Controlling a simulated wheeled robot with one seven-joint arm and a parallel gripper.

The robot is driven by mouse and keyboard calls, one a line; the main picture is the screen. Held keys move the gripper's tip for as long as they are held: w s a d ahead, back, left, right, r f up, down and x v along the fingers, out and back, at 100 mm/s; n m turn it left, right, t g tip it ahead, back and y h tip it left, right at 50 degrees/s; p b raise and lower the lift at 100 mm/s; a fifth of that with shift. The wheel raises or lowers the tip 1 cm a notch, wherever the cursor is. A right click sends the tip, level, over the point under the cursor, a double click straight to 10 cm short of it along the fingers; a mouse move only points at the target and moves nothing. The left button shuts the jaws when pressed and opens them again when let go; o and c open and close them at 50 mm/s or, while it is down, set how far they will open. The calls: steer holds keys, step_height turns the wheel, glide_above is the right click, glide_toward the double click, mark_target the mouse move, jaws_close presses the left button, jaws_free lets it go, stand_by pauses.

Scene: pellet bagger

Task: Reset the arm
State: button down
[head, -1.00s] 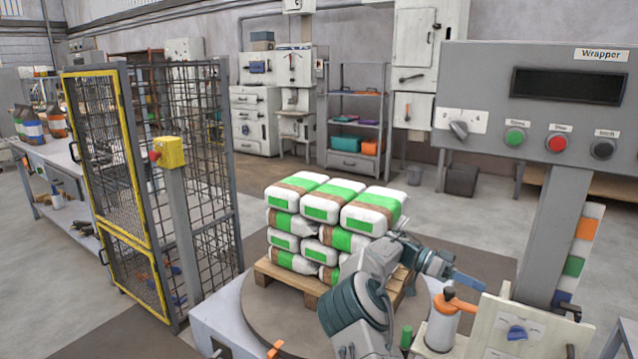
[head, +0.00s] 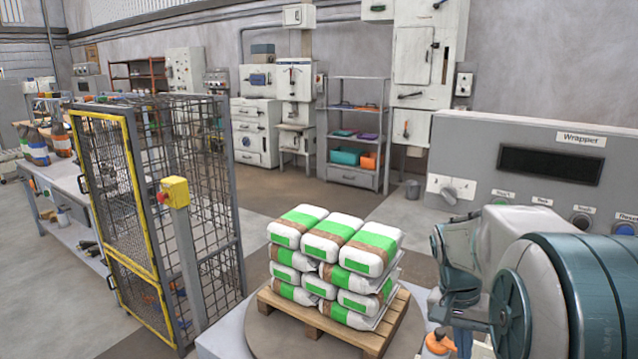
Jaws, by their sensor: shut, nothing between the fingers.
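My arm (head: 560,290), with white and teal links, is folded up close to the camera at the lower right. Its links stand in front of the lower part of the wrapper panel. I cannot make out my gripper or its fingers in this view. The arm is to the right of the stacked bags and apart from them in the picture.
White and green bags (head: 335,240) are stacked on a wooden pallet (head: 375,340) on a round turntable (head: 262,335). A wrapper panel (head: 480,150) stands at the right. A yellow-framed mesh guard (head: 137,215) stands at the left. Open floor lies behind the stack.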

steer(key=s+a+r+n+t+y+p, duration=0.2)
steer(key=s+a+r+n+t+p, duration=0.2)
steer(key=s+a+r+n+p, duration=0.3)
steer(key=s+a+r+p, duration=0.1)
steer(key=s+a+r, duration=0.2)
steer(key=s+a, duration=0.1)
steer(key=shift+s+a, duration=0.25)
steer(key=shift+s, duration=0.5)
steer(key=shift+d, duration=0.1)
